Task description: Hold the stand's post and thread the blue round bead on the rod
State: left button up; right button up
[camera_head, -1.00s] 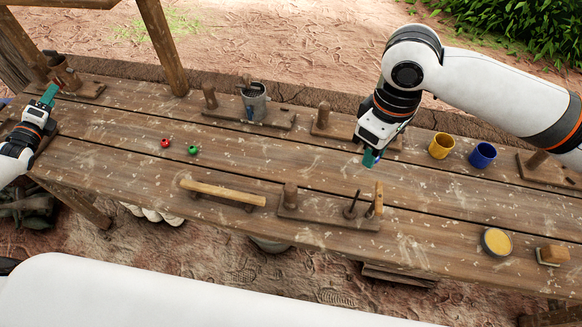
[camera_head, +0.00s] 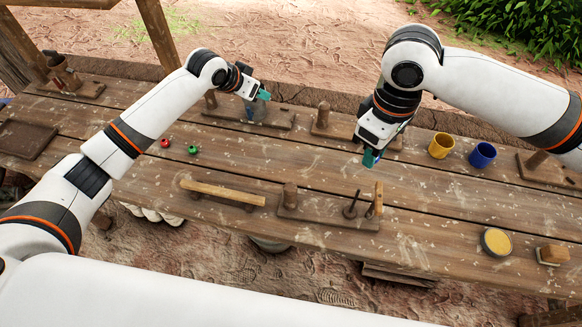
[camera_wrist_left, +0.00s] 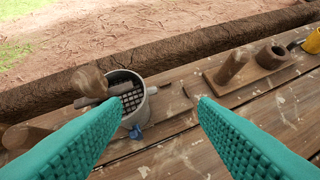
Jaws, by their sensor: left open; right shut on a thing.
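My right gripper (camera_head: 370,158) hangs above the middle of the table, shut on what looks like the blue round bead; the fingers nearly hide it. My left gripper (camera_head: 263,96) is open and empty near the grey bucket at the back. Its two teal fingers stand wide apart in the left wrist view (camera_wrist_left: 163,105). A wooden stand (camera_head: 325,218) lies at the front edge, with a thick post (camera_head: 290,195), a thin dark rod (camera_head: 352,205) and a light upright piece (camera_head: 378,197). Neither gripper touches this stand.
A red bead (camera_head: 165,143) and a green bead (camera_head: 192,150) lie at left. The bucket (camera_wrist_left: 128,95) stands on a board with a post. A yellow cup (camera_head: 441,146) and blue cup (camera_head: 482,155) stand at right. A wooden bar (camera_head: 223,192) lies near the front.

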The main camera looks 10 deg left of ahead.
pick_arm(q)
jog(key=s+d+r+g, duration=0.1)
jog(key=s+d, duration=0.2)
jog(key=d, duration=0.2)
jog(key=m+g+y, duration=0.3)
jog(key=g, duration=0.3)
send_near(291, 197)
jog(key=shift+w+f, duration=0.35)
jog(key=shift+w, duration=0.2)
jog(key=shift+w+f, duration=0.4)
jog(key=shift+w, duration=0.15)
jog(key=shift+s+f, duration=0.15)
jog(key=shift+f, duration=0.15)
notch_tip(291, 197, down, 11)
jog(key=shift+f, duration=0.2)
grip_shut()
